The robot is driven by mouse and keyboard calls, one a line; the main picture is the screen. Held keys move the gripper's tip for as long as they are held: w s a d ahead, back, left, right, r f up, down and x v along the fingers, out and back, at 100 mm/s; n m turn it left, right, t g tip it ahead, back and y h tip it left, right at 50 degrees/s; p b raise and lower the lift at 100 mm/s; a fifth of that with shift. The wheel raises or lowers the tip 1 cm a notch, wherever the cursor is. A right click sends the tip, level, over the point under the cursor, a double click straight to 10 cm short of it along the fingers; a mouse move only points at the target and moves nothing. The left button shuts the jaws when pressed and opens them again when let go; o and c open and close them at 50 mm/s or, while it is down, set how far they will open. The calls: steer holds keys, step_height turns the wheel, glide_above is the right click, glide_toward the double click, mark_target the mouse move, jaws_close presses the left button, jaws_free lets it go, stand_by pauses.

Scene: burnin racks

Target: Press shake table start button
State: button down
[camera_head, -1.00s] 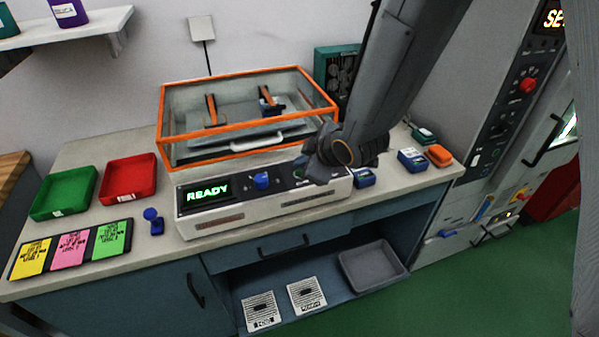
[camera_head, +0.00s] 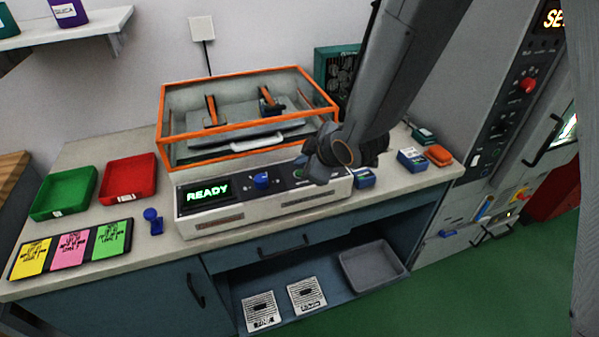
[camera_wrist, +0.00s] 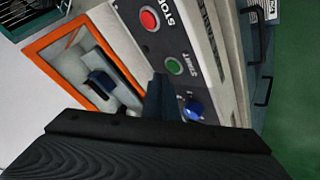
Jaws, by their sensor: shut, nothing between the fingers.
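The shake table's control panel (camera_head: 284,207) is a white box on the bench with a lit green READY display (camera_head: 208,191) and a blue knob (camera_head: 262,181). In the wrist view the green START button (camera_wrist: 174,66) lies between the red STOP button (camera_wrist: 149,19) and the blue knob (camera_wrist: 194,108). My gripper (camera_wrist: 161,92) is shut and empty, its dark fingertips showing close beside the green button. They do not cover it in that view. In the head view my gripper (camera_head: 317,176) hangs over the panel's right part and hides the STOP area. I cannot tell the exact gap to the panel.
An orange-framed clear enclosure (camera_head: 250,147) with a handle stands behind the panel. Green (camera_head: 62,206) and red (camera_head: 128,193) trays and a blue stand (camera_head: 153,223) are to the left. Small blue boxes (camera_head: 364,178) sit right of the panel. A tall grey cabinet (camera_head: 495,150) stands at right.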

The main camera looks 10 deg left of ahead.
steer(key=shift+f, duration=0.1)
steer(key=shift+f+b, duration=0.35)
steer(key=shift+f+b, duration=0.35)
steer(key=shift+f, duration=0.1)
stand_by(0.7)
steer(key=shift+r, duration=0.1)
steer(key=shift+r+p, duration=0.7)
steer(key=shift+r, duration=0.1)
steer(key=shift+r, duration=0.1)
step_height(320, 180, up, 5)
steer(key=p, duration=0.4)
stand_by(0.8)
